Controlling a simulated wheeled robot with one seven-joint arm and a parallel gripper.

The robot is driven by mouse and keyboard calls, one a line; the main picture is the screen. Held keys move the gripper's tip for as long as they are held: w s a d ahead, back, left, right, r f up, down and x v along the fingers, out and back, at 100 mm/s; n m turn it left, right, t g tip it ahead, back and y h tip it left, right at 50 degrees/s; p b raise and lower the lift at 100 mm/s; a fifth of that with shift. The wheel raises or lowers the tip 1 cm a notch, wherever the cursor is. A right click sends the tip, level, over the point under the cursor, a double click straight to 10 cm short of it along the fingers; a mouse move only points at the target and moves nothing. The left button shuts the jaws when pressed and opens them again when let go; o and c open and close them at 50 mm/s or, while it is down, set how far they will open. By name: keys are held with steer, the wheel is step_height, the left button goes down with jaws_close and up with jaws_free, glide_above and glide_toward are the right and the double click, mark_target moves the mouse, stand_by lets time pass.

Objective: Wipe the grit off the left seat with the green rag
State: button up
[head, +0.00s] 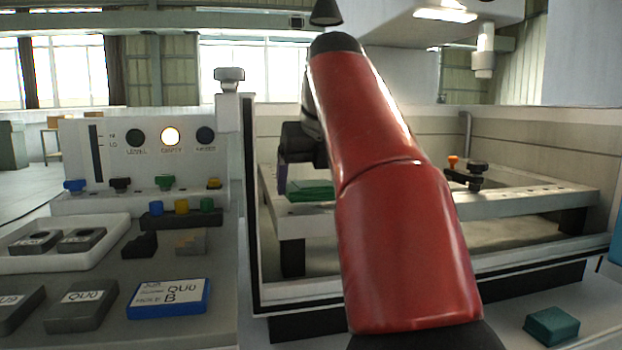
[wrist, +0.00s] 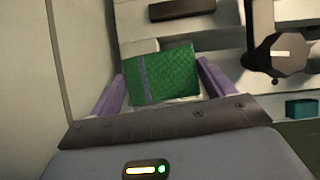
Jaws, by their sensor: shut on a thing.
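The green rag (head: 312,190) is in my gripper at the left end of the pale frame (head: 535,193) inside the machine tank. In the wrist view the rag (wrist: 160,75), folded with a purple-grey stripe, sits between the two purple fingers of my gripper (wrist: 161,76), which is shut on it. The rag is at or just above the frame's left seat; I cannot tell whether it touches. The seat surface is largely hidden by the rag and my arm, and no grit can be made out.
A black clamp (head: 477,172) with an orange knob stands on the frame's right side. The tank's front wall (head: 300,290) and left post (head: 232,150) border the frame. A teal block (head: 552,326) lies outside at front right. The left bench holds a white tray (head: 60,262) and labelled blocks.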

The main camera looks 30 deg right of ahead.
mark_target(330, 183)
steer(key=shift+f+b, duration=0.7)
steer(key=shift+f, duration=0.25)
steer(key=shift+s+d+r+p, duration=0.1)
steer(key=shift+s+d+p, duration=0.2)
steer(key=shift+d, duration=0.45)
steer(key=shift+s+d+p, duration=0.15)
steer(key=shift+d+p, duration=0.2)
steer(key=shift+d, duration=0.4)
steer(key=shift+s+d+p, duration=0.3)
steer(key=shift+d, duration=0.5)
steer(key=shift+s+d+p, duration=0.25)
steer(key=shift+d+p, duration=0.05)
steer(key=shift+d, duration=0.45)
steer(key=shift+w+a+p, duration=0.2)
steer(key=shift+w+p, duration=0.1)
steer(key=shift+w, duration=0.2)
steer(key=shift+s+a, duration=0.3)
steer(key=shift+a, duration=0.2)
steer(key=shift+w+a+r, duration=0.1)
steer(key=shift+w+a, duration=0.15)
steer(key=shift+a, duration=0.55)
steer(key=shift+w+a+f, duration=0.1)
steer(key=shift+w+a, duration=0.2)
steer(key=shift+a, duration=0.45)
steer(key=shift+w+a+r, duration=0.1)
steer(key=shift+w+a, duration=0.15)
steer(key=shift+a, duration=0.55)
